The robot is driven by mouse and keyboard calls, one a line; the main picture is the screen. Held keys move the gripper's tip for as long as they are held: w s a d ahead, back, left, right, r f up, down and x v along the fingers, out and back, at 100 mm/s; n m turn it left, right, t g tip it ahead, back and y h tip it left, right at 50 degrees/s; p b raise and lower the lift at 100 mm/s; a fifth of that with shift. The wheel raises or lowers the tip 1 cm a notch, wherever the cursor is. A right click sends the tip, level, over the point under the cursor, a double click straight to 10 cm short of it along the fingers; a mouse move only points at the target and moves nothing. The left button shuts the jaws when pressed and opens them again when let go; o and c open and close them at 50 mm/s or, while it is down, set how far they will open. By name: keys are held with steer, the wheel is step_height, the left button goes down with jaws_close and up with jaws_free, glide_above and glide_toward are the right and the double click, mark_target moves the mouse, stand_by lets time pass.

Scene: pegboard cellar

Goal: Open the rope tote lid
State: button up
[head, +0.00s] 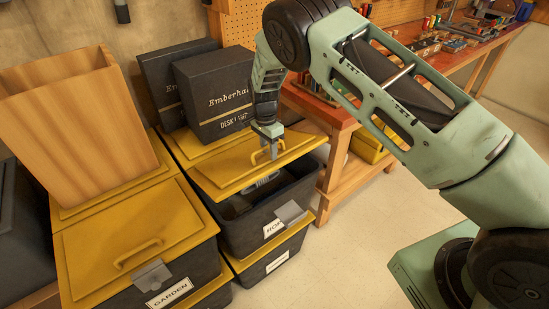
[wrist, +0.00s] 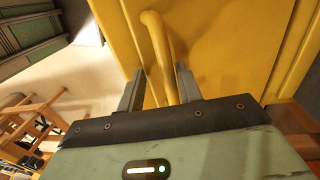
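The rope tote (head: 243,226) is a black bin with a white label, partly covered by an upright tab, stacked on another bin. Its yellow lid (head: 223,174) is tilted up at the front, and the dark inside shows below it. My gripper (head: 268,147) is at the yellow lid handle (head: 256,158), pointing down. In the wrist view the handle (wrist: 158,38) runs between the two grey fingers of my gripper (wrist: 160,72). The fingers appear shut on it, though the exact contact is hard to see.
The garden tote (head: 135,250) stands left with its yellow lid down. A wooden bin (head: 75,125) and black boxes (head: 210,95) stand behind the lids. A red-topped workbench (head: 440,70) is on the right. The floor (head: 340,240) in front is clear.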

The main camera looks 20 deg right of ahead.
mark_target(279, 164)
steer(key=shift+s+d+f+t, duration=0.1)
steer(key=shift+s+f+t, duration=0.2)
steer(key=shift+f, duration=0.2)
steer(key=shift+r, duration=0.1)
